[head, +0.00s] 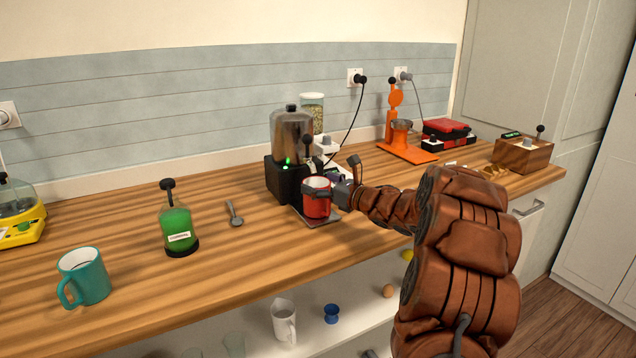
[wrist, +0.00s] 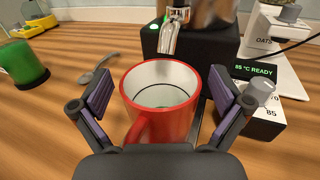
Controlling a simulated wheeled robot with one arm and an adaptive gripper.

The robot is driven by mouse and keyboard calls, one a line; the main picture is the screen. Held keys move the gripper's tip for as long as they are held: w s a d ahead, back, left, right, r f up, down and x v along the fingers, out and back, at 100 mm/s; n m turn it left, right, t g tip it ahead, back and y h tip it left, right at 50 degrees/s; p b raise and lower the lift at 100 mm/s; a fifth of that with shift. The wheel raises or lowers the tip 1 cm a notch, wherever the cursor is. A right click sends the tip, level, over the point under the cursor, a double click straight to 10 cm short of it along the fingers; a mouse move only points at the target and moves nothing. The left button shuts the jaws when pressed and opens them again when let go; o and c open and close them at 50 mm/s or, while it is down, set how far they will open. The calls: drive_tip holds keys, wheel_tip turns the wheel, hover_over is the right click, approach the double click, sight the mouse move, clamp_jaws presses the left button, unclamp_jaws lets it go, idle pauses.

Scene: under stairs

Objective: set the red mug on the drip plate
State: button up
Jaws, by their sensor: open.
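The red mug (head: 317,205) stands upright over the dark drip plate (head: 333,217), in front of the black and steel dispenser (head: 291,145), and appears to rest on it. In the wrist view the mug (wrist: 165,100) is empty, under the metal spout (wrist: 173,35), with its handle toward my wrist. My gripper (wrist: 162,88) is open, with its purple-padded fingers on both sides of the mug and a visible gap at each side. My gripper also shows at the mug in the head view (head: 326,190). Most of the plate is hidden by the mug.
A green bottle (head: 178,230), a spoon (head: 234,213) and a teal mug (head: 84,276) stand or lie to the left. The counter front left of the mug is clear.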

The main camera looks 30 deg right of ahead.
drive_tip(key=b+v, duration=0.3)
drive_tip(key=v, duration=0.9)
idle(0.6)
drive_tip(key=w+r+m+g+h+p, duration=0.2)
drive_tip(key=w+r+m+h+p, duration=0.15)
drive_tip(key=m+h, duration=0.55)
drive_tip(key=s+a+f+m+g+y+p, duration=0.2)
drive_tip(key=s+a+m+g, duration=0.6)
drive_tip(key=s+a+m, duration=0.7)
drive_tip(key=s+a+f+m+g+y+p, duration=0.1)
drive_tip(key=s+a+f+m+g+p, duration=0.4)
drive_tip(key=s, duration=2)
drive_tip(key=a+m+g, duration=0.4)
drive_tip(key=a+m, duration=0.6)
drive_tip(key=a, duration=0.2)
drive_tip(key=shift+y, duration=0.4)
